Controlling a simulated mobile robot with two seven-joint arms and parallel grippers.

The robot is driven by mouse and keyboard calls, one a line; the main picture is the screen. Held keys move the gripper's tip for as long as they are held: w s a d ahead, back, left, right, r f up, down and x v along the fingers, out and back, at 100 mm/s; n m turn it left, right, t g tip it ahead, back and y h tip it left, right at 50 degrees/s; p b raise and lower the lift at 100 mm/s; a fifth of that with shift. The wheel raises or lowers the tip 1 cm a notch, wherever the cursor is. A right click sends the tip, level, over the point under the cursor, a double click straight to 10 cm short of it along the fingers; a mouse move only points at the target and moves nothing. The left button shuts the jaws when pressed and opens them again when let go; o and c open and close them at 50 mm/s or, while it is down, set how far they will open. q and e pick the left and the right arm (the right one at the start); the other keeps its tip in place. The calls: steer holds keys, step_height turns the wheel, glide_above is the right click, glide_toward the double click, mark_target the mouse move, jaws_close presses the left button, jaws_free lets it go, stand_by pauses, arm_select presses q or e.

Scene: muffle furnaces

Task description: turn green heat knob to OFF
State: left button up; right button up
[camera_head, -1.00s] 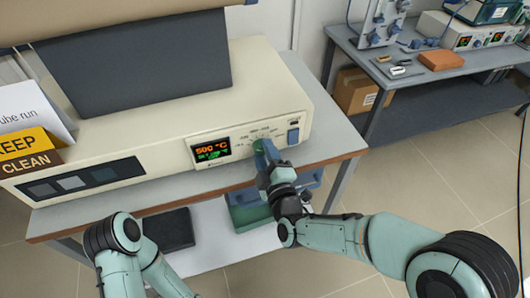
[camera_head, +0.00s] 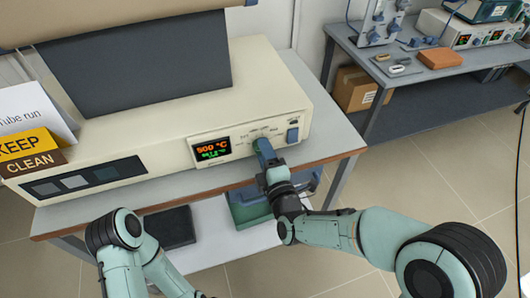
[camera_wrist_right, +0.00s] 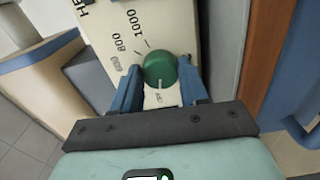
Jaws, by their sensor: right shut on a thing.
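The green heat knob (camera_wrist_right: 160,69) sits on the cream furnace panel, between the two blue fingers of my right gripper (camera_wrist_right: 160,85). Its white pointer line points down toward the gripper in the wrist view, away from the printed 800 and 1000 marks. In the head view the knob (camera_head: 257,145) shows only partly behind the fingers of my right gripper (camera_head: 264,152), which is shut on it. The display (camera_head: 211,149) left of the knob reads 500 °C in orange, with a small green line below. My left arm shows at the lower left, but its gripper is out of view.
A blue rocker switch (camera_head: 292,135) is right of the knob. The furnace stands on a bench (camera_head: 335,147) with a wooden front edge just below the panel. A green box (camera_head: 250,213) sits on the shelf below. A second bench (camera_head: 420,100) stands at the back right.

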steer(key=o, duration=1.1)
steer(key=shift+c, duration=0.2)
arm_select(q)
steer(key=w+a+f+t+y+b, duration=0.2)
steer(key=w+a+f+t+b, duration=0.2)
steer(key=w+f+b, duration=0.6)
steer(key=shift+w+a+f+n, duration=0.45)
steer(key=shift+w+a, duration=0.25)
steer(key=shift+w, duration=0.35)
arm_select(e)
steer(key=v, duration=1.3)
steer(key=shift+s, duration=0.2)
arm_select(q)
steer(key=shift+s, duration=0.1)
